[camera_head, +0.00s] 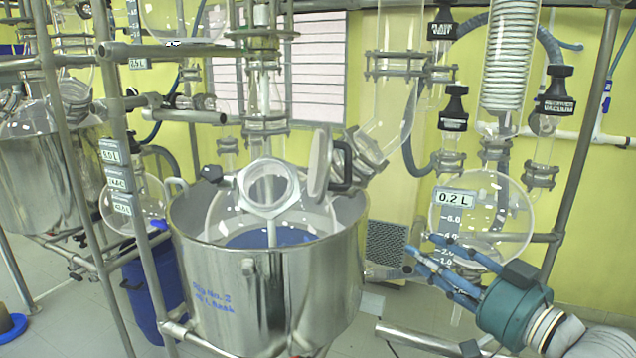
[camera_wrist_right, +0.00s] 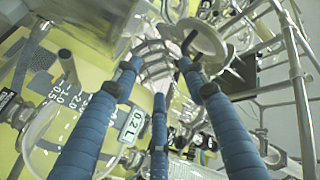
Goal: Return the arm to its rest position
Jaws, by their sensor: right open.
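My right gripper (camera_head: 422,254) comes in from the lower right in the head view, with a teal body and blue wrapped fingers. The fingers point up and left, in front of the round flask marked 0.2 L (camera_head: 497,222) and right of the steel vessel (camera_head: 277,283). They are spread open with nothing between them. In the right wrist view the three blue fingers of the gripper (camera_wrist_right: 158,74) stand apart and empty, with the 0.2 L label (camera_wrist_right: 133,123) visible behind them. My left gripper is in neither view.
A steel frame post (camera_head: 580,150) rises at the right. A glass port (camera_head: 268,188) with its round lid (camera_head: 319,162) open tops the vessel. A perforated grey panel (camera_head: 386,243) is close to my right fingertips. A blue drum (camera_head: 143,300) stands at the left.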

